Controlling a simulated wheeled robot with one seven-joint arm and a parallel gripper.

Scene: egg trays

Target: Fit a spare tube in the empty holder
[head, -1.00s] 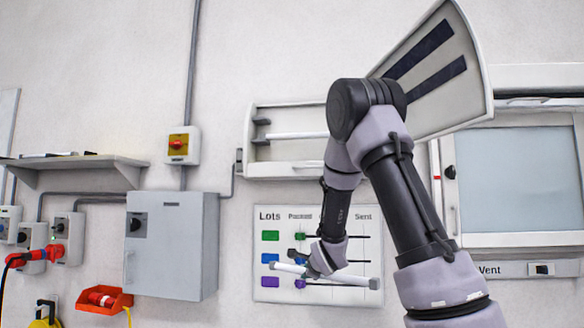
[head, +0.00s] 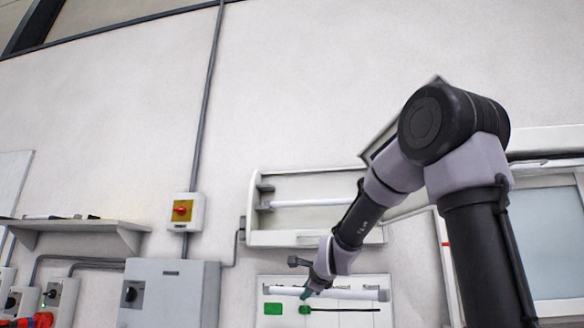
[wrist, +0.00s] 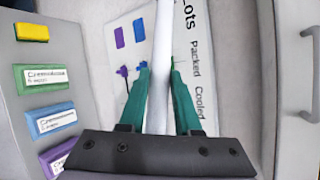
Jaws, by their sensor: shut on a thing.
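My gripper (head: 308,291) is shut on a white tube (head: 345,294) and holds it nearly level in front of the wall board, below the light fitting (head: 285,238). In the wrist view the tube (wrist: 161,45) runs lengthwise between the teal fingers of my gripper (wrist: 159,72). In the head view the fitting has a lower tube (head: 305,203) in place. The upper holder (head: 265,187) looks empty at its left end. My arm hides the fitting's right end.
A shelf (head: 85,225) at left carries another white tube (head: 48,217). The lots board (head: 350,315) is behind the tube. A windowed cabinet (head: 550,240) stands at right.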

